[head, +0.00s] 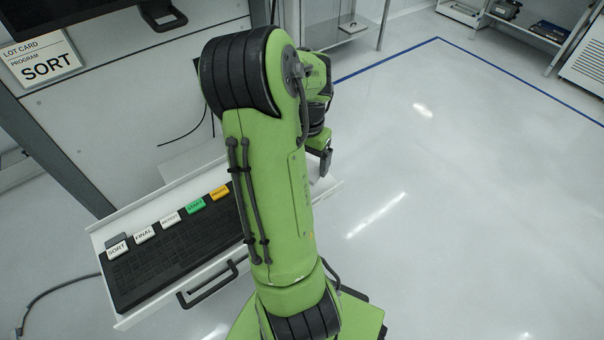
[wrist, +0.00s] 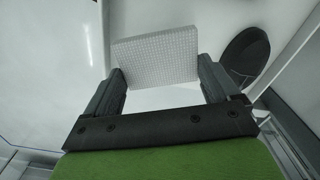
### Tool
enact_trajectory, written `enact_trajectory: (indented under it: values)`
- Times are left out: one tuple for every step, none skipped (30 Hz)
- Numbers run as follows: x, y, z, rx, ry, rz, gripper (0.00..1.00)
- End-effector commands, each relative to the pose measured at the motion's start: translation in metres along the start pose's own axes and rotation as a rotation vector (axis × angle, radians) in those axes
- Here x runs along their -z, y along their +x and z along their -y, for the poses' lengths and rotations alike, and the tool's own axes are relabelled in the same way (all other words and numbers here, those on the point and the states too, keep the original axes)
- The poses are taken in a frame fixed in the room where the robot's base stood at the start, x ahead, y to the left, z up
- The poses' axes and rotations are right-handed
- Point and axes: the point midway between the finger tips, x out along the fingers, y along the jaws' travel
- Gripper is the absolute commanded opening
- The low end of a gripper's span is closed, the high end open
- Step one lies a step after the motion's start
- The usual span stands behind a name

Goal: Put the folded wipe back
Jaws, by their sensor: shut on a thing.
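In the wrist view a folded wipe (wrist: 158,58), a pale block with a fine grid texture, sits between the two fingers of my gripper (wrist: 160,88). The fingers are shut on its sides. In the head view only part of my gripper (head: 324,160) shows, beyond my green arm and near the right end of the pull-out shelf. The wipe is hidden in that view.
The white pull-out shelf (head: 122,318) holds a black keyboard (head: 165,262) with labelled key blocks along its back. A black round object (wrist: 246,52) lies right of the wipe. A lot card reading SORT (head: 42,62) is on the machine. Open floor lies right.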

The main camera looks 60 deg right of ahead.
Motion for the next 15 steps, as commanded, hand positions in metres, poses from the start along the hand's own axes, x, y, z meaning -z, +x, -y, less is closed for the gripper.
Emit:
enact_trajectory:
  values:
    - [0.0, 0.008, 0.0, 0.0, 0.0, 0.0, 0.65]
    - [0.0, 0.012, 0.0, -0.001, 0.0, 0.001, 0.65]
    - [-0.001, 0.018, 0.0, -0.002, 0.0, 0.002, 0.65]
    - [-0.001, 0.024, 0.0, -0.002, 0.0, 0.002, 0.65]
    - [-0.001, 0.03, 0.0, -0.002, 0.0, 0.002, 0.65]
    - [0.0, 0.037, 0.0, -0.001, -0.001, 0.002, 0.65]
    - [-0.001, 0.041, 0.0, -0.001, -0.001, 0.002, 0.65]
    - [-0.001, 0.043, 0.0, 0.0, -0.001, 0.001, 0.65]
    - [0.0, 0.042, 0.0, 0.001, -0.001, 0.0, 0.65]
    - [0.0, 0.041, 0.0, 0.002, -0.002, -0.001, 0.65]
    - [0.0, 0.041, 0.0, 0.002, -0.002, -0.001, 0.65]
    - [0.0, 0.041, 0.001, 0.002, -0.002, -0.001, 0.65]
    - [0.0, 0.04, 0.001, 0.002, -0.002, -0.001, 0.65]
    - [0.0, 0.041, 0.001, 0.002, -0.002, -0.001, 0.65]
    - [0.0, 0.042, 0.0, 0.002, -0.002, -0.001, 0.65]
